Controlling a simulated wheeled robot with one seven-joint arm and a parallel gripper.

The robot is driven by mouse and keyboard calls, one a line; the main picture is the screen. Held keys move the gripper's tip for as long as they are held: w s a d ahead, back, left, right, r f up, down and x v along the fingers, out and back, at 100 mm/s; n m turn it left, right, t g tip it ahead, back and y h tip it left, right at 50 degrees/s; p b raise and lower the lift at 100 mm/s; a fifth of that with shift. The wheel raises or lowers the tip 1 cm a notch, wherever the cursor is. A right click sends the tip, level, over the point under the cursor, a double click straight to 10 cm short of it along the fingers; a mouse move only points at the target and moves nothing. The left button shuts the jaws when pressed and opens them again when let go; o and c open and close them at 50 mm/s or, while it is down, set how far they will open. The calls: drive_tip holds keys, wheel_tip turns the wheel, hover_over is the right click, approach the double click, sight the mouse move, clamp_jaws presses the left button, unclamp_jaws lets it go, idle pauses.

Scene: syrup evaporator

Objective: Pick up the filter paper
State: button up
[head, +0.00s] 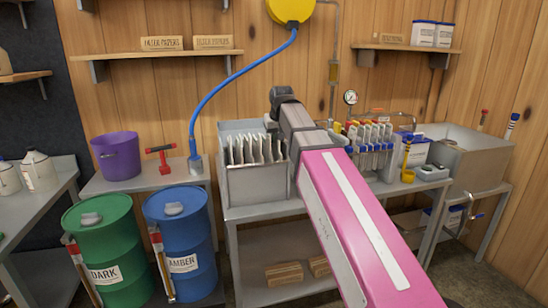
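Several white upright sheets, which look like filter papers (246,150), stand in a row in a grey open-topped metal box (255,186) on the middle bench. My pink arm reaches in from the lower right. Its grey wrist end is beside the right side of the box, overlapping it in the picture. My gripper (271,124) is mostly hidden by the wrist, and its fingers cannot be made out. I cannot tell whether it touches a sheet.
A blue hose (236,72) hangs left of the box. A purple bucket (118,157), a green drum (103,250) and a blue drum (182,240) stand left. A rack of vials (371,133) and a grey basin (462,157) are right. Wall shelves (150,54) hang above.

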clamp_jaws()
drive_tip(key=shift+r, duration=0.15)
wheel_tip(320, 180, up, 18)
idle(0.8)
drive_tip(key=shift+r, duration=0.3)
idle(0.3)
